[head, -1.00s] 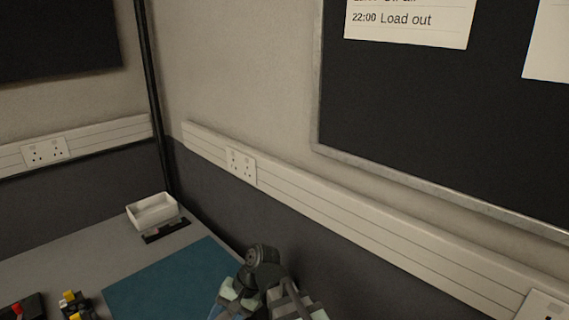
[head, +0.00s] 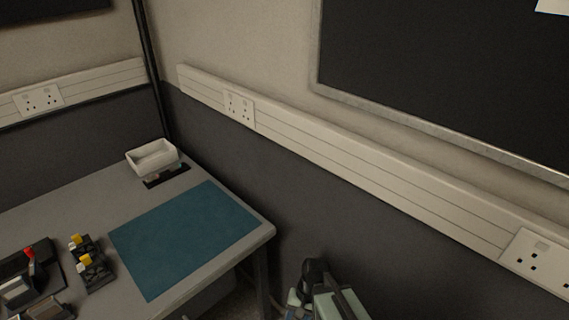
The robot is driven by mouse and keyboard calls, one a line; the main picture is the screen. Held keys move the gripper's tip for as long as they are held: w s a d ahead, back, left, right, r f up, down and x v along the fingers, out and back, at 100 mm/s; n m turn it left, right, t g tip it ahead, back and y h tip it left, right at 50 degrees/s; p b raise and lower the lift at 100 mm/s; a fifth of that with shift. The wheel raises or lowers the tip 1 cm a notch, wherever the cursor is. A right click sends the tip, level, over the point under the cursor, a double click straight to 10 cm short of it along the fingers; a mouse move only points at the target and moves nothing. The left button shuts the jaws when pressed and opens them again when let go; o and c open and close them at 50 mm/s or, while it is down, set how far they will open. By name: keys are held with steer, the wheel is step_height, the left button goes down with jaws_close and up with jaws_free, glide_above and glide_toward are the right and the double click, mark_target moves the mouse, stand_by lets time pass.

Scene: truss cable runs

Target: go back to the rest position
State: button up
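Part of my arm (head: 325,295) shows at the bottom of the head view, right of the table's corner and apart from the table. My gripper's fingers cannot be made out, so I cannot tell whether it is open, shut or holding something.
The grey table (head: 95,207) carries a bare teal mat (head: 185,238), a white tray (head: 152,158) at the back corner, and black devices with yellow parts (head: 90,262) and a red lever (head: 30,258) at the left. A wall with a socket rail (head: 350,150) runs behind.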

steer(key=s+d+f+n+g+h, duration=0.1)
steer(key=s+d+f, duration=0.5)
steer(key=s+f, duration=0.2)
steer(key=s+d+f+g+h, duration=0.2)
steer(key=s+d+f, duration=0.5)
steer(key=s, duration=0.4)
steer(key=shift+d+f+n, duration=0.15)
steer(key=shift+f+n, duration=0.25)
steer(key=shift+f, duration=0.2)
